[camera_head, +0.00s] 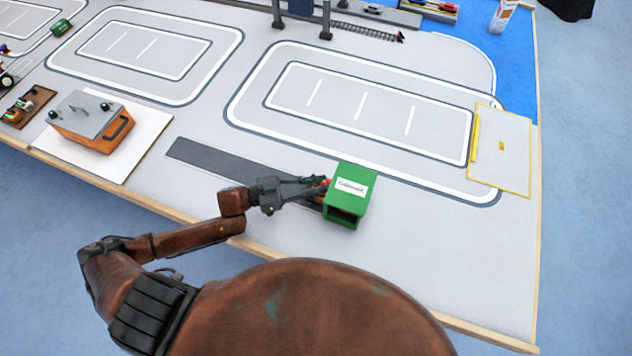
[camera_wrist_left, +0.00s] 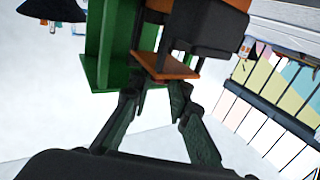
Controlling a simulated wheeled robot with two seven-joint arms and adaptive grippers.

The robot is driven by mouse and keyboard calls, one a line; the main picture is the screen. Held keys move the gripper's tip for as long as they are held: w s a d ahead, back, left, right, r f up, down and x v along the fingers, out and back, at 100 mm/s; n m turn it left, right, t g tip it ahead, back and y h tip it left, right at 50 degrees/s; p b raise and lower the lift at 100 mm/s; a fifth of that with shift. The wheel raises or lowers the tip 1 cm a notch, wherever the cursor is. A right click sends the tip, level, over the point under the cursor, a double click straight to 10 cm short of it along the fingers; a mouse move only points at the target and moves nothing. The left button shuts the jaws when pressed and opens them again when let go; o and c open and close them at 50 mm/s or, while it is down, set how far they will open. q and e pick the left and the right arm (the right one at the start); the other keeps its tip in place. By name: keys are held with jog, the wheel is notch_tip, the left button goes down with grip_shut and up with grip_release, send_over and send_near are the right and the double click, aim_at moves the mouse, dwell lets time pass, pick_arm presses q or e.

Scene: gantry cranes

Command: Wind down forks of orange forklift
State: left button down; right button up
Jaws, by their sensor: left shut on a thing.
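The orange forklift is mostly hidden; a small orange-red part (camera_head: 325,184) shows between my left gripper and a green box. In the left wrist view an orange plate with dark parts, which looks like the forklift (camera_wrist_left: 165,68), is at the fingertips. My left gripper (camera_head: 316,187) reaches in from the left and is shut on it; its fingers also show in the left wrist view (camera_wrist_left: 158,92). The forks cannot be made out. The green box (camera_head: 349,188), with a white label and an open front, stands right beside the fingertips. My right gripper is not in view.
A dark grey strip (camera_head: 230,168) lies left of the green box. An orange control box (camera_head: 92,122) with a grey top stands on a white sheet. White-lined track loops (camera_head: 370,115) fill the table behind. A yellow-edged plate (camera_head: 503,150) lies at right. The table front right is clear.

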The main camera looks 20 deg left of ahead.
pick_arm(q)
jog(key=n+t+y+p, duration=0.1)
jog(key=p, duration=0.1)
jog(key=n+t+y+p, duration=0.2)
jog(key=s+n+t+y+p, duration=0.1)
jog(key=t+p, duration=0.1)
jog(key=p, duration=0.1)
jog(key=shift+d+r+n+y, duration=0.2)
jog(key=shift+d+n+y, duration=0.1)
jog(key=shift+d+y, duration=0.1)
jog(key=shift+d+n+t+y+p, duration=0.1)
jog(key=shift+n+t+y+p, duration=0.75)
jog(key=shift+y, duration=0.25)
jog(key=shift+d+f+n+t+y+p, duration=0.15)
jog(key=shift+n+t+y+p, duration=0.2)
jog(key=shift+n+y, duration=0.35)
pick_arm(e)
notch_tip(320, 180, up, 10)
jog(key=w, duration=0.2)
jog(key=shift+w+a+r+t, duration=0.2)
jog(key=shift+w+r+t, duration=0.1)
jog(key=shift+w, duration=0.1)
pick_arm(q)
jog(key=shift+y, duration=0.3)
